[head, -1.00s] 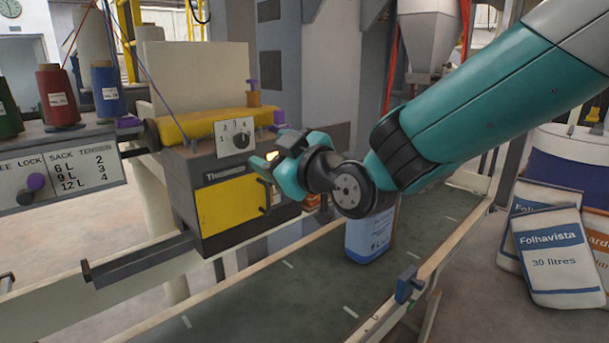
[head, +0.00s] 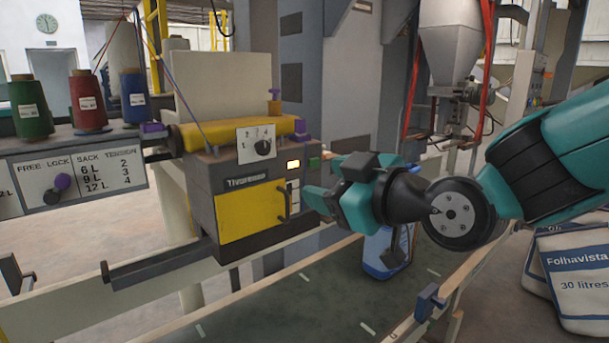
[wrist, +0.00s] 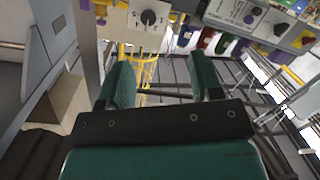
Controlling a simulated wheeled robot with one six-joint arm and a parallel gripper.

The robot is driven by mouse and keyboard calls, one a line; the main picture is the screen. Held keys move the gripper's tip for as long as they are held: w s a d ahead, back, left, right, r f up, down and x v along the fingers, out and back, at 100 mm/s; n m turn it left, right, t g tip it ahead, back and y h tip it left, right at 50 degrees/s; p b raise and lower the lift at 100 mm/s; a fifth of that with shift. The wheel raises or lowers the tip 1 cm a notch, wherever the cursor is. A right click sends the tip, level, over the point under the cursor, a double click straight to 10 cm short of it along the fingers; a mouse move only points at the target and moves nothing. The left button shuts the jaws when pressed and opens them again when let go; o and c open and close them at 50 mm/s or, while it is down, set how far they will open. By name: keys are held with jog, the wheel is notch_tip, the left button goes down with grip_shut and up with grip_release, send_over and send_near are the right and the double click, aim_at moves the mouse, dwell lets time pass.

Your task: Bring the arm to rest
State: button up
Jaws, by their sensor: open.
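My gripper (head: 318,196) is in the head view, in front of the right side of the yellow and dark sewing machine (head: 240,210). My teal arm reaches in from the right edge. In the wrist view my gripper's two green fingers (wrist: 163,82) stand apart with nothing between them. The machine has a dial (head: 263,147), a lit display and a yellow door with a dark handle. Whether the fingertips touch the machine cannot be told, though the wrist view shows a gap ahead of them.
A blue and white sack (head: 384,255) stands on the conveyor (head: 300,300) below my arm. Thread cones stand above the sack and tension chart (head: 95,170) at left. A hopper (head: 452,50) hangs at the back. Filled Folhavista sacks (head: 572,275) lean at right.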

jog(key=s+d+f+m+g+h+p, duration=0.2)
jog(key=s+g, duration=0.4)
jog(key=s, duration=0.4)
jog(key=s+d+f+m+g+h+p, duration=0.2)
jog(key=s+d+f+m+g+h, duration=0.1)
jog(key=s+g, duration=0.4)
jog(key=s+d+f, duration=0.1)
jog(key=s+d, duration=0.1)
jog(key=s, duration=0.1)
jog(key=shift+s+d+h, duration=0.15)
jog(key=shift+d+h, duration=0.05)
jog(key=shift+h, duration=0.1)
